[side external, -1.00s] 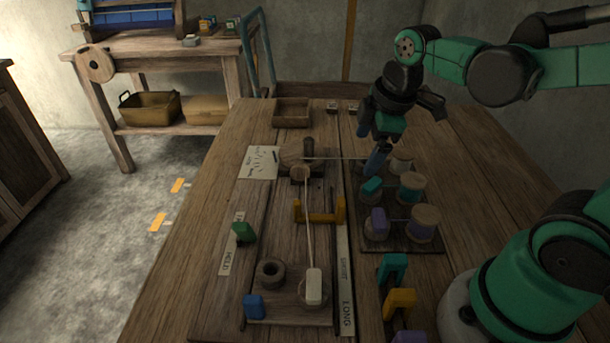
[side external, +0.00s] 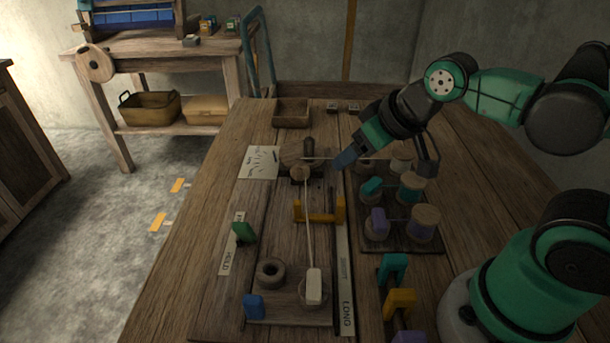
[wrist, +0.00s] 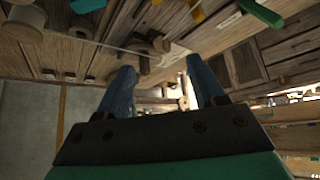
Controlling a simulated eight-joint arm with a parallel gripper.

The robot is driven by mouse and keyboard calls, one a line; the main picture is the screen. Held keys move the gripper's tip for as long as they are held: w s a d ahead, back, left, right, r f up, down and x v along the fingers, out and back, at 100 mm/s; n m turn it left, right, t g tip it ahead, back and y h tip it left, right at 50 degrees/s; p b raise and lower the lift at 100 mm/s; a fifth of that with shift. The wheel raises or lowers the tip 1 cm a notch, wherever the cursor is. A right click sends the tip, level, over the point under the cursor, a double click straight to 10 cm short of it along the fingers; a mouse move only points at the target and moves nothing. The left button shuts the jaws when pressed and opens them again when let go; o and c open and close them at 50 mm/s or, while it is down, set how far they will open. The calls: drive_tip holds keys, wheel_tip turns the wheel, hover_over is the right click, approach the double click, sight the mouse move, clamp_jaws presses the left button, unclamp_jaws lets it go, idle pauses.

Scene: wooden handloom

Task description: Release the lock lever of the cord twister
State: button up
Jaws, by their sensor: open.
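The cord twister is a wooden board with a round wooden head (side external: 293,154) at its far end. A pale cord (side external: 307,225) runs from the head, past a yellow bracket (side external: 319,212), to a pale block (side external: 314,286) at the near end. A green lever (side external: 243,232) stands at the board's left edge beside a paper strip marked HOLD (side external: 230,250). My gripper (side external: 345,160) is tilted, open and empty, just right of the head and well away from the green lever. Its two blue fingers show apart in the wrist view (wrist: 162,85).
A rack of spools (side external: 400,242) stands right of the board. Teal and yellow clips (side external: 398,300) stand nearer. A blue peg (side external: 253,306) and a dark ring (side external: 270,271) are at the board's near left. A wooden tray (side external: 291,113) lies at the back. The table's left strip is clear.

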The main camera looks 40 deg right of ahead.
drive_tip(key=shift+w+a+r+n, duration=0.2)
drive_tip(key=shift+a+n, duration=0.15)
drive_tip(key=shift+n, duration=0.15)
drive_tip(key=c, duration=0.3)
drive_tip(key=a+n, duration=0.1)
drive_tip(key=a+n+g, duration=0.1)
drive_tip(key=n, duration=0.1)
drive_tip(key=w+a+n, duration=0.1)
drive_tip(key=shift+a+r+n+y, duration=0.15)
drive_tip(key=shift+r+n+y, duration=0.15)
drive_tip(key=shift+r, duration=0.1)
clamp_jaws()
drive_tip(key=a+f+n+g+h, duration=0.1)
drive_tip(key=a+n+g, duration=0.4)
drive_tip(key=a+n, duration=1.2)
drive_tip(key=n, duration=0.4)
drive_tip(key=shift+w, duration=0.2)
drive_tip(key=shift+a, duration=0.1)
